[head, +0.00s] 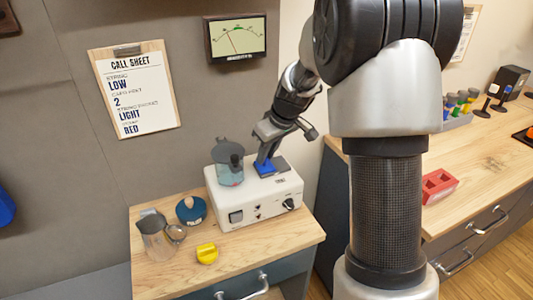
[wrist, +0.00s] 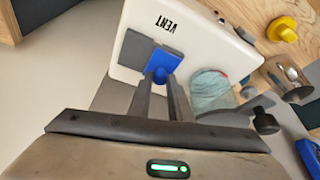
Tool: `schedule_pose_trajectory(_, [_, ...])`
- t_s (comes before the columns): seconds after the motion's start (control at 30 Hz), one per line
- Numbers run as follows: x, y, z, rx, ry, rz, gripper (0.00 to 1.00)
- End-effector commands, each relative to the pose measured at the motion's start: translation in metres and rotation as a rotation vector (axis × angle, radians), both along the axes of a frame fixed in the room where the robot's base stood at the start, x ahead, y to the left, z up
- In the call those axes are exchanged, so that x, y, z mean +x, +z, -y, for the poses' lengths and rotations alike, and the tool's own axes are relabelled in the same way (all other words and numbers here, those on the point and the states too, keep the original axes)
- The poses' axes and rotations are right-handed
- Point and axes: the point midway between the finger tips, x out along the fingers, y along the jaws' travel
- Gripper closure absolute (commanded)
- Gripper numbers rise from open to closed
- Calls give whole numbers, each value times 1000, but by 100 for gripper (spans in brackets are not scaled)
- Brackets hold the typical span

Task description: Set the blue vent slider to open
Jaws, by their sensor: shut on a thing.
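The blue vent slider (head: 277,166) is on top of a white box (head: 262,205), at the back right of it. In the wrist view the blue slider (wrist: 166,56) sits over a grey plate (wrist: 133,47) next to the word VENT, which reads upside down. My gripper (head: 262,158) reaches down to the slider from above. In the wrist view my gripper (wrist: 160,80) has its fingers close together on the slider's raised blue knob. The fingertips partly hide the knob.
A clear tank with a dark lid (head: 229,160) stands on the box, just left of my gripper. A metal pitcher (head: 157,238), a blue round item (head: 191,209) and a yellow knob (head: 207,253) are on the wooden cabinet top. The wall is close behind.

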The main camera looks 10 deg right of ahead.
Motion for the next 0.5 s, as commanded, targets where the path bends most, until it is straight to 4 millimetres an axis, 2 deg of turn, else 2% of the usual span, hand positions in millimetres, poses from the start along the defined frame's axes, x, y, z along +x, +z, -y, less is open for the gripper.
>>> schedule_pose_trajectory(0.1, [1, -2, 6, 0, -3, 1, 100])
schedule_pose_trajectory(0.33, [9, -2, 46, -2, -4, 2, 100])
schedule_pose_trajectory(0.5, [11, 0, 55, -1, -2, 1, 100])
